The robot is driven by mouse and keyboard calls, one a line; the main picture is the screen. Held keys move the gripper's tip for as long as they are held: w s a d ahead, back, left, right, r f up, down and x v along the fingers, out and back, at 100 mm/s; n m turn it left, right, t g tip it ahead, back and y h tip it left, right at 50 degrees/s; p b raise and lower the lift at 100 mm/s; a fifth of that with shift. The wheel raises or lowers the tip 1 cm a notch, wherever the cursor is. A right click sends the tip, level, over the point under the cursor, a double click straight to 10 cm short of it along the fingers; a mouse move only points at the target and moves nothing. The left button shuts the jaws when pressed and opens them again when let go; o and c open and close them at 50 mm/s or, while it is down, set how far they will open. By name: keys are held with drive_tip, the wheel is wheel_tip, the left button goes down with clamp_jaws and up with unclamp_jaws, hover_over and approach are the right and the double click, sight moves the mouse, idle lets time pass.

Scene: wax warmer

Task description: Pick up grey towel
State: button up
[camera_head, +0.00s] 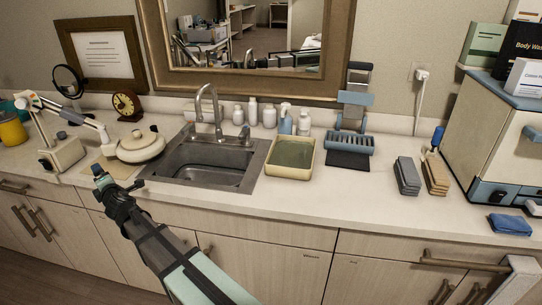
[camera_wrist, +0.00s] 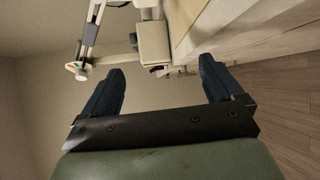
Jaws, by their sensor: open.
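A grey folded towel (camera_head: 407,176) lies on the right part of the counter, just left of a tan folded towel (camera_head: 435,175). My gripper (camera_head: 98,173) is at the left, by the counter's front edge, far from the grey towel. In the wrist view, my gripper (camera_wrist: 161,84) shows two dark fingers spread wide with nothing between them. The grey towel is not seen in the wrist view.
The sink (camera_head: 207,165), a tray of green content (camera_head: 291,158) and a blue rack (camera_head: 348,142) stand between my gripper and the towel. A large cabinet-like unit (camera_head: 497,135) and a blue folded cloth (camera_head: 509,224) are to its right. Counter in front of the towel is clear.

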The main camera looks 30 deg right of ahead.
wheel_tip(320, 180, up, 32)
drive_tip(key=d+f+n+t+y, duration=0.1)
drive_tip(key=n+t+y, duration=0.3)
drive_tip(key=n, duration=0.5)
drive_tip(key=w+d+r+m+h, duration=0.15)
drive_tip(key=d+m+h, duration=1.1)
drive_tip(key=d, duration=2.05)
drive_tip(key=s+d+f+m+g+h, duration=0.2)
drive_tip(key=s+d+f+m+g, duration=0.4)
drive_tip(key=d, duration=0.7)
drive_tip(key=s+d+f+m+g+h, duration=0.15)
drive_tip(key=s+d+m, duration=0.25)
drive_tip(key=s+d, duration=0.65)
drive_tip(key=s+d+f+m+g+h, duration=0.1)
drive_tip(key=s+d+f+m+g, duration=0.35)
drive_tip(key=d, duration=1.15)
drive_tip(key=m+g+y, duration=0.5)
drive_tip(key=m+y, duration=0.2)
drive_tip(key=m, duration=0.5)
approach(409, 170)
drive_tip(key=shift+x, duration=5.85)
drive_tip(key=shift+d+r, duration=0.1)
